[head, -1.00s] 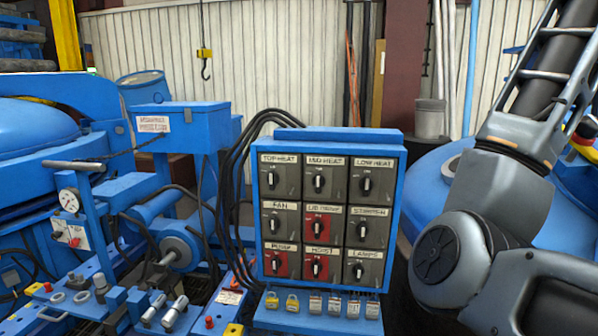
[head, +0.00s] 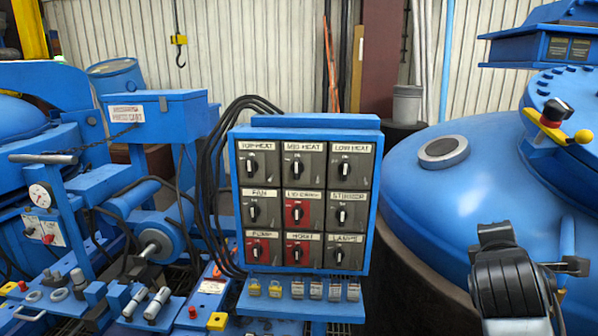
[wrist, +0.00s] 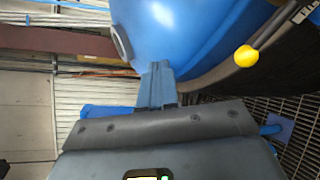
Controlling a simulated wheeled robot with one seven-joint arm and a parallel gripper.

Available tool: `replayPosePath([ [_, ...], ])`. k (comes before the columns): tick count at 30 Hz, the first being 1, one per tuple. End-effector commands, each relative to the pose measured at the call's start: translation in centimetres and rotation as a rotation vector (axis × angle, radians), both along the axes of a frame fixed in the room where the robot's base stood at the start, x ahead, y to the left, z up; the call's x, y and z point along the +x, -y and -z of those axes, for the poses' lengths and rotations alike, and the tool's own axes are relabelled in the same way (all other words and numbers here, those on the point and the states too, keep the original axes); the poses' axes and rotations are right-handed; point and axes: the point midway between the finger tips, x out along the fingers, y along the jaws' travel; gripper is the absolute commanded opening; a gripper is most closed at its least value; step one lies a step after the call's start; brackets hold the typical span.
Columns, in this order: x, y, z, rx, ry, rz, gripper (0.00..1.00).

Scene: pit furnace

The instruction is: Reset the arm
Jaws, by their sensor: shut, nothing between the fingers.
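My gripper (wrist: 157,82) shows in the wrist view. Its wide grey body fills the bottom of that view, and its two narrow fingers are together at the middle, with nothing between them. Behind the fingers is the large blue rounded vessel (wrist: 190,40), which seems apart from them. In the head view, part of my dark grey arm stands at the lower right, in front of the blue domed vessel (head: 440,210). I cannot make out the fingers in the head view.
A blue control panel (head: 232,190) with several rotary switches stands in the middle, padlocks along its ledge. A blue box (head: 160,120) and a pressure gauge (head: 40,195) are at left. A yellow-knobbed lever (head: 583,136) sits on the vessel at right. A grey bucket (head: 407,104) stands behind.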

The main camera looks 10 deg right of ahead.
Motion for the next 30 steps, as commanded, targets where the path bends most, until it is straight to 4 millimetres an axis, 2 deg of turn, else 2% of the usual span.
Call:
replayPosePath([
  [1, -0.9, -0.9, 1.8, 0.018, 0.021, -0.031, 0.0],
  [6, -3.7, -4.4, 6.4, 0.127, 0.134, -0.144, 0.0],
  [11, -7.4, -8.0, 10.2, 0.281, 0.232, -0.239, 0.0],
  [15, -11.2, -11.3, 12.8, 0.448, 0.311, -0.303, 0.0],
  [18, -14.3, -13.6, 14.2, 0.585, 0.363, -0.333, 0.0],
  [24, -21.0, -17.9, 15.6, 0.888, 0.464, -0.351, 0.0],
  [30, -27.8, -21.5, 15.1, 1.215, 0.57, -0.304, 0.0],
])
